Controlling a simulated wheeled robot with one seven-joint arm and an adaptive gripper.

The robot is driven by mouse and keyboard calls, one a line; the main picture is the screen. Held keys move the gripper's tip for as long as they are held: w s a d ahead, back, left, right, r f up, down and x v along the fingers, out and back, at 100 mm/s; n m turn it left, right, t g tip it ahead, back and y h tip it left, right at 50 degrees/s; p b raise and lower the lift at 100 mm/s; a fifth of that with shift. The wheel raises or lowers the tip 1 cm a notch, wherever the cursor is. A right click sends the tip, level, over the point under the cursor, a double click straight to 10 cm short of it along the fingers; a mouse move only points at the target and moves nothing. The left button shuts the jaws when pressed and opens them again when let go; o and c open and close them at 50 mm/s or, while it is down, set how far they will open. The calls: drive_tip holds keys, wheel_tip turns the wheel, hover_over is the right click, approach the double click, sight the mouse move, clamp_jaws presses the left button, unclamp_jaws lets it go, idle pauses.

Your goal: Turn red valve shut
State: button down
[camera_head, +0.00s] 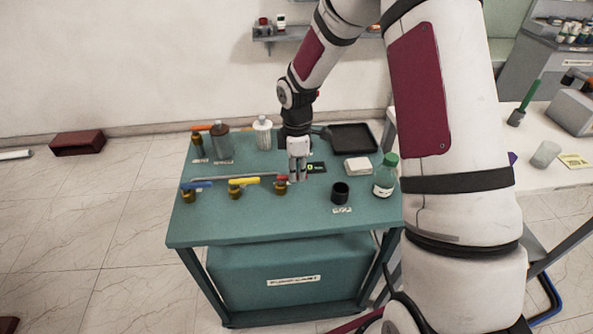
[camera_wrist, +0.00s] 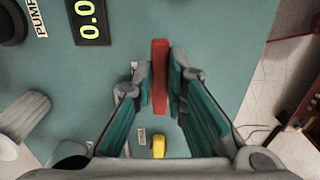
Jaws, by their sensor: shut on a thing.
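The red valve handle (camera_wrist: 160,76) stands upright in the wrist view, between my two fingers. My gripper (camera_wrist: 160,82) is shut on the red handle, with a finger pad at each side of it. In the head view my gripper (camera_head: 297,178) points down at the right end of the pipe row. A small part of the red handle shows there (camera_head: 282,178), above a brass valve body (camera_head: 280,188). The yellow-handled valve (camera_head: 243,183) and the blue-handled valve (camera_head: 197,185) stand to its left. The yellow handle also shows in the wrist view (camera_wrist: 158,146).
Two bottles (camera_head: 221,143) (camera_head: 263,133) stand at the back. The front strip is clear.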

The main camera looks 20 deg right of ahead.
drive_tip(key=shift+w, duration=0.1)
drive_tip(key=c, duration=1.6)
unclamp_jaws()
wheel_tip(320, 180, up, 12)
drive_tip(key=shift+r, duration=0.1)
drive_tip(key=s+a+r+m+t, duration=0.1)
drive_tip(key=s+r+m+t, duration=0.1)
drive_tip(key=s+r+m, duration=0.5)
drive_tip(key=s+a+r+m+t, duration=0.2)
drive_tip(key=s+r+m, duration=0.6)
drive_tip(key=s, duration=1.2)
wheel_tip(320, 180, up, 2)
drive_tip(key=shift+s+t, duration=0.3)
drive_tip(key=shift+t, duration=0.3)
